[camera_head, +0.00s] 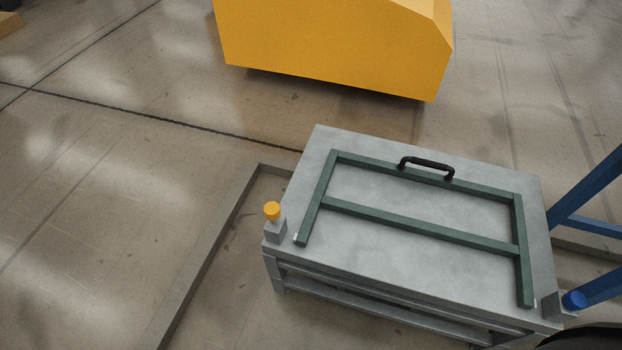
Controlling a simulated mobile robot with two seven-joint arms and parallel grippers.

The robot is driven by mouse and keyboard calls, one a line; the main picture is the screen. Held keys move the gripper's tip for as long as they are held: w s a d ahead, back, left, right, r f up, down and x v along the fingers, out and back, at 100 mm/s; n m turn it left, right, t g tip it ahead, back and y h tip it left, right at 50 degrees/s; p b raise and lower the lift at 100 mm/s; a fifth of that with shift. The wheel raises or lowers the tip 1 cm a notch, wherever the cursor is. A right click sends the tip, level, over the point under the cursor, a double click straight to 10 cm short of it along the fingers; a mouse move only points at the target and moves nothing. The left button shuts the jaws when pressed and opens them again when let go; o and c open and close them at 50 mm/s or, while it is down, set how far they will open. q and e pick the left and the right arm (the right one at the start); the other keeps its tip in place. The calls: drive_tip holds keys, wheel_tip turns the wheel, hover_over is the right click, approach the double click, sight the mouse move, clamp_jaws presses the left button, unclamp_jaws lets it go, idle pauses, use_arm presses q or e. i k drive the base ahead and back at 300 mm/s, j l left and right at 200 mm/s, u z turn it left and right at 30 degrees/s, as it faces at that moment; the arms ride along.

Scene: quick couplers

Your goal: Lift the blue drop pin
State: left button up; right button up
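The blue drop pin (574,300) shows as a short blue round cap at the lower right. It sits at the front right corner of a grey metal table (400,262), next to a small grey block (554,306). Its lower part is hidden. Neither of my grippers is in view.
A yellow pin (272,211) stands in a grey block at the table's left corner. A green frame (420,225) with a black handle (427,166) lies on the table. Blue beams (592,184) rise at the right. A large yellow block (330,40) stands behind. Floor at left is mostly clear.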

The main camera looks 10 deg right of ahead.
sight(574, 301)
drive_tip(key=z, duration=2.7)
drive_tip(key=j+u, duration=0.1)
drive_tip(key=u, duration=0.3)
drive_tip(key=j+u, duration=0.1)
drive_tip(key=u, duration=0.3)
drive_tip(key=i+j+u, duration=0.1)
drive_tip(key=u, duration=0.3)
drive_tip(key=z, duration=1.35)
